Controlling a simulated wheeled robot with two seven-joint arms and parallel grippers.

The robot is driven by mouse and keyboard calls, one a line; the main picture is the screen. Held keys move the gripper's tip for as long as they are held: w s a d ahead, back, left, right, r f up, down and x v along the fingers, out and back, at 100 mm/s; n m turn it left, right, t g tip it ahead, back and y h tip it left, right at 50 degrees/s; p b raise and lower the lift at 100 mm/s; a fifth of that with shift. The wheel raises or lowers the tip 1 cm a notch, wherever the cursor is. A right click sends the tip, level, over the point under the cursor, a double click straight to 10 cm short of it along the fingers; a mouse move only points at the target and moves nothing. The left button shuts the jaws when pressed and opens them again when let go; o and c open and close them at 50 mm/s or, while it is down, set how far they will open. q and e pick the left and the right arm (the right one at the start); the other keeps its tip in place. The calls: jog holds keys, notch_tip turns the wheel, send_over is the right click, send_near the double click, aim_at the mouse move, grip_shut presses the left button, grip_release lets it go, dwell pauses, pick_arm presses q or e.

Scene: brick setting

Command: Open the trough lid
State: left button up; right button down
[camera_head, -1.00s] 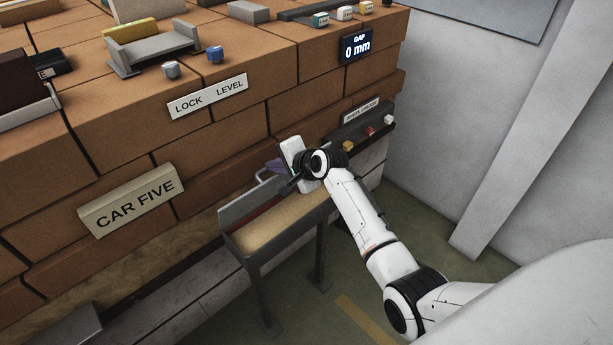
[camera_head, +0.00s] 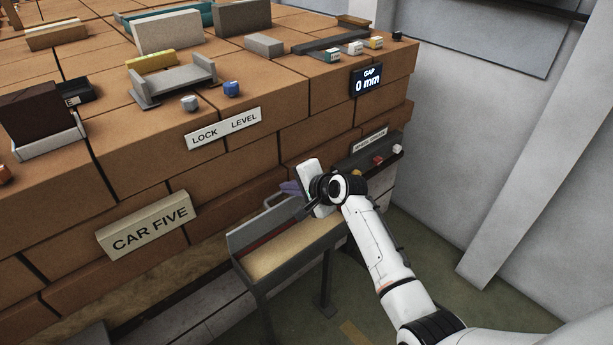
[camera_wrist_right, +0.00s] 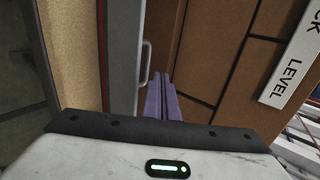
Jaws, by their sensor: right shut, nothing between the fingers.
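The trough (camera_head: 262,284) is a grey metal box on legs against the brick stack, with a sand-coloured inside. Its grey lid (camera_head: 246,234) stands raised along the brick side, and the inside shows. A red strip runs along the lid's lower inner part. The lid's looped handle (camera_wrist_right: 146,64) is on the brick-facing side in the wrist view. My right gripper (camera_head: 287,187) is at the trough's far end, behind the lid. Its purple fingers (camera_wrist_right: 161,98) are shut and empty, between the lid and the bricks, beside the handle. My left gripper is out of view.
The brick stack carries a CAR FIVE sign (camera_head: 148,229), a LOCK LEVEL sign (camera_head: 222,128) and a GAP display (camera_head: 367,80) reading 0 mm. A ledge with small coloured blocks (camera_head: 378,160) is beyond my right wrist. A pale wall (camera_head: 470,130) stands at right.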

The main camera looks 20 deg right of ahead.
jog(key=w+r+v, duration=0.1)
jog(key=v, duration=0.7)
jog(key=s+a+f+n+g+h, duration=0.1)
jog(key=s+a+f+n, duration=0.1)
jog(key=s+f+n, duration=1)
jog(key=s+a+f+n, duration=0.1)
jog(key=s+a+f, duration=0.1)
jog(key=s, duration=0.5)
jog(key=s+a+f+n, duration=0.2)
jog(key=s+f, duration=0.2)
jog(key=s, duration=0.3)
jog(key=s+a+f+n+g, duration=0.1)
jog(key=s+a+f, duration=0.1)
jog(key=s+f, duration=0.2)
jog(key=s, duration=0.3)
jog(key=shift+n+y, duration=0.3)
jog(key=shift+n, duration=0.1)
